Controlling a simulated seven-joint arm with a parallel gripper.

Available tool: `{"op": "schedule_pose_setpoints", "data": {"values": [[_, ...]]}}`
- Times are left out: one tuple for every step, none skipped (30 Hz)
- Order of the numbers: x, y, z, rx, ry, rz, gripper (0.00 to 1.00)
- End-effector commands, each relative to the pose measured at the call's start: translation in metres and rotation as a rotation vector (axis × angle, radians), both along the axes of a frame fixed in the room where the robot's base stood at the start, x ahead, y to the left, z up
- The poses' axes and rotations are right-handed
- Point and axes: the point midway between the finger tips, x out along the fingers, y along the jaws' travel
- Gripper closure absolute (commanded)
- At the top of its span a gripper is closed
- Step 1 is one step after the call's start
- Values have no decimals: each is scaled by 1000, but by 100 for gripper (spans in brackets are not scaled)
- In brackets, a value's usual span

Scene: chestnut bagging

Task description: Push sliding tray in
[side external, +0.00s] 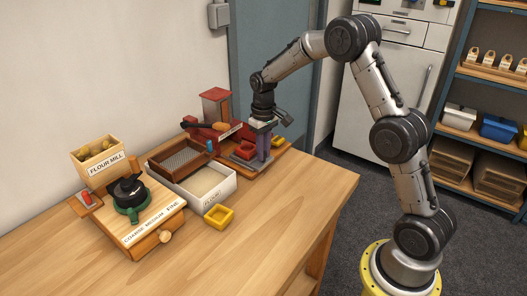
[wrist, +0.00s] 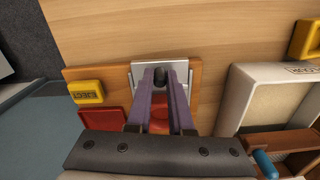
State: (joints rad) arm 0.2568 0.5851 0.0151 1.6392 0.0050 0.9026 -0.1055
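The sliding tray (wrist: 182,72) is a pale metal plate with a dark knob (wrist: 160,76). In the wrist view it lies on the wooden base of the red machine (side external: 214,134). My gripper (wrist: 160,86) points down with its purple fingers on either side of the knob. The fingertips appear to touch the knob on both sides. In the side view my gripper (side external: 264,158) is at the front of the red machine, and its fingers hide most of the tray and the knob.
A yellow EJECT button (wrist: 87,91) and a red block (wrist: 98,121) are beside the tray. A white flour box (side external: 222,189), a sieve (side external: 183,160), a yellow square dish (side external: 219,215) and a flour mill (side external: 140,215) stand to the left. The table front is clear.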

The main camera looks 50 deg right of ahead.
Motion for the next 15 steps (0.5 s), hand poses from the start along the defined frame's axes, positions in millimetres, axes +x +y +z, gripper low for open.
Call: {"op": "schedule_pose_setpoints", "data": {"values": [[0,0,0,0,0,0,95],[0,0,0,0,0,0,100],[0,0,0,0,0,0,100],[0,0,0,0,0,0,100],[0,0,0,0,0,0,100],[0,0,0,0,0,0,100],[0,0,0,0,0,0,100],[0,0,0,0,0,0,100],[0,0,0,0,0,0,100],[0,0,0,0,0,0,100],[0,0,0,0,0,0,100],[0,0,0,0,0,0,100],[0,0,0,0,0,0,100],[0,0,0,0,0,0,100],[0,0,0,0,0,0,100]]}}
